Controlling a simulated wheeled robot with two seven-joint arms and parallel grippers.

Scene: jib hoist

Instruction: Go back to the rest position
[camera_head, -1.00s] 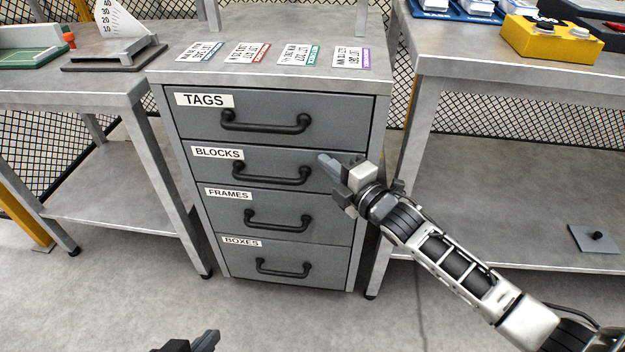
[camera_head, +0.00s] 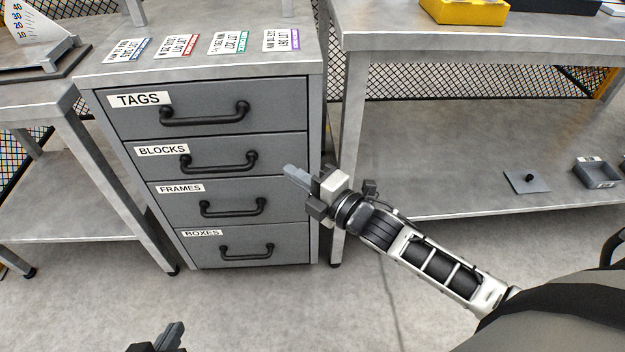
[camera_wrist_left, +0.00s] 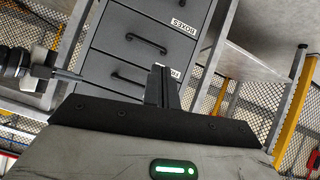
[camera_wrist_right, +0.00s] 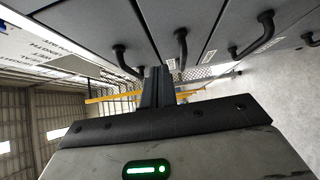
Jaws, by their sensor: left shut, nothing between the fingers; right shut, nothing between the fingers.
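My right gripper (camera_head: 297,176) is shut and empty in the head view, in front of the right side of the drawer cabinet (camera_head: 208,160). It seems close to the drawer fronts; the exact gap cannot be told. Its shut fingers also show in the right wrist view (camera_wrist_right: 160,86), with drawer handles beyond. My left gripper (camera_head: 172,338) is shut and empty at the bottom edge of the head view, low in front of the cabinet. Its fingers show in the left wrist view (camera_wrist_left: 163,86). The drawers labelled TAGS, BLOCKS, FRAMES and BOXES look shut.
Several printed cards (camera_head: 177,46) lie on the cabinet top. A workbench (camera_head: 480,30) with a lower shelf stands to the right, holding a yellow box (camera_head: 465,10). Another bench (camera_head: 30,105) stands to the left. Open floor (camera_head: 270,310) lies in front of the cabinet.

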